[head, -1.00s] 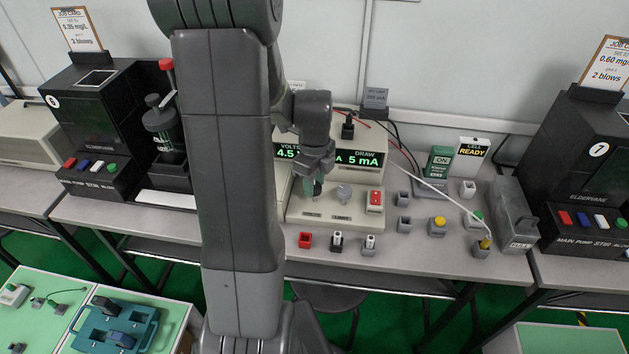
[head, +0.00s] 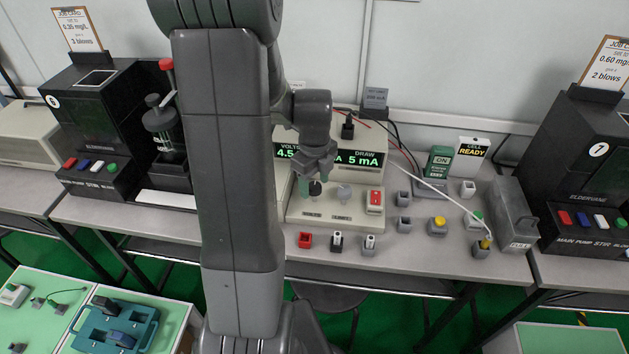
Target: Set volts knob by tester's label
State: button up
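The power supply (head: 334,213) stands on the middle bench, partly behind my arm. Its volts display (head: 287,152) reads about 4.5, with the last part hidden by my gripper. Its draw display (head: 360,159) reads 5 mA. The dark volts knob (head: 315,188) is on the lower panel, beside a grey knob (head: 344,192). My gripper (head: 308,184) points down at the dark knob, with a fingertip seen at its left; whether it touches or grips the knob cannot be told. A green handheld tester (head: 438,160) shows ON; any voltage label on it is too small to read.
A red rocker switch (head: 375,201) sits right of the knobs. Small sockets and buttons (head: 437,227) stand along the bench. Black machines flank the bench.

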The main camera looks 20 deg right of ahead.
aim_at(314, 186)
notch_tip(314, 186, up, 14)
jog(key=p, duration=0.1)
dwell(0.6)
jog(key=shift+f, duration=0.15)
notch_tip(314, 186, down, 14)
jog(key=shift+b, duration=0.55)
dwell(0.5)
